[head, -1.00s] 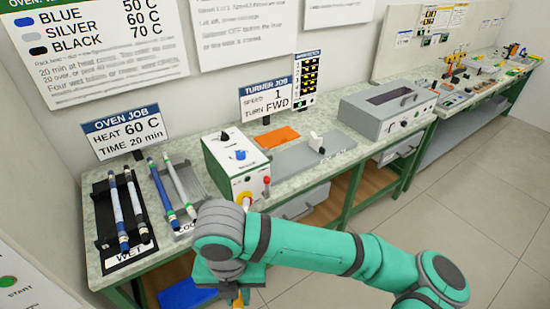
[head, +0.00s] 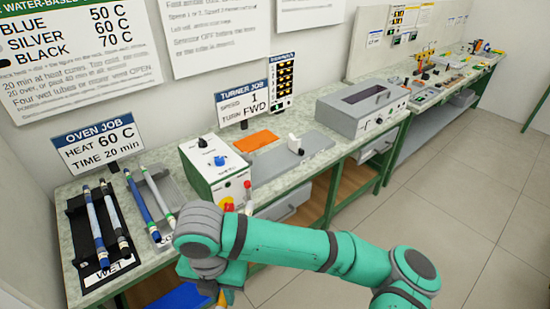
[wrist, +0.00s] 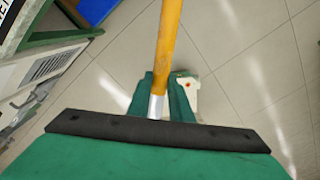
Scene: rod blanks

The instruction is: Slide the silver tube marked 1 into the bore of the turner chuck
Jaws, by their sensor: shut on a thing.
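My gripper (wrist: 161,98) is shut on an orange-yellow rod (wrist: 169,40) with a silver collar, seen in the wrist view over the floor. In the head view the gripper is mostly hidden behind my arm, with a bit of the rod (head: 222,298) showing below. The turner (head: 212,172), a white and green box with a blue knob, stands on the bench beyond my arm. Its chuck and bore cannot be made out. Pale silver tubes lie in the WET rack (head: 78,232) and in the grey rack (head: 183,200) beside it. No number on any tube is readable.
Blue tubes (head: 140,203) lie beside the silver ones. A blue bin (head: 178,300) is low under the front edge. The floor (head: 460,200) to the right is clear.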

